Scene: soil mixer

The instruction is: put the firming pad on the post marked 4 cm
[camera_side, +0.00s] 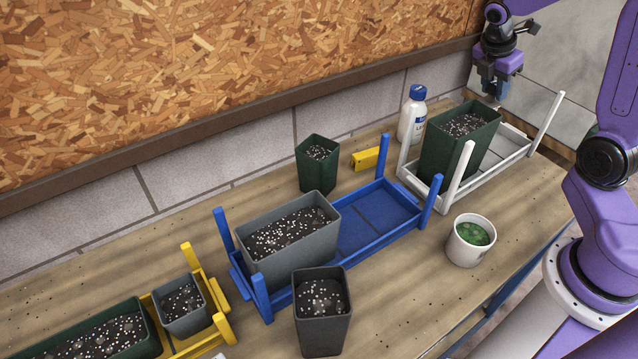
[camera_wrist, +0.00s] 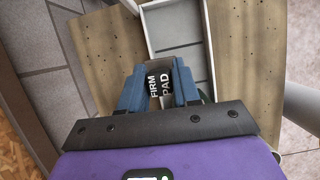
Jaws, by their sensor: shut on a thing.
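My gripper (camera_side: 494,88) hangs above the back right end of the bench, near the far end of the white rack (camera_side: 510,158). In the wrist view, its blue fingers (camera_wrist: 160,78) are shut on the firming pad (camera_wrist: 163,84), which reads "FIRM PAD" in white on black. The pad is hard to make out in the side view. Upright posts stand at rack corners: white posts (camera_side: 548,120), blue posts (camera_side: 428,205) and yellow posts (camera_side: 190,262). I cannot read a 4 cm mark on any post.
A large green pot (camera_side: 435,160) of soil stands in the white rack, beside a white bottle (camera_side: 412,115). The blue rack (camera_side: 375,222) holds a grey planter (camera_side: 280,265); its right part is empty. A white cup (camera_side: 465,250), yellow block (camera_side: 366,160) and dark pot (camera_side: 320,325) stand nearby.

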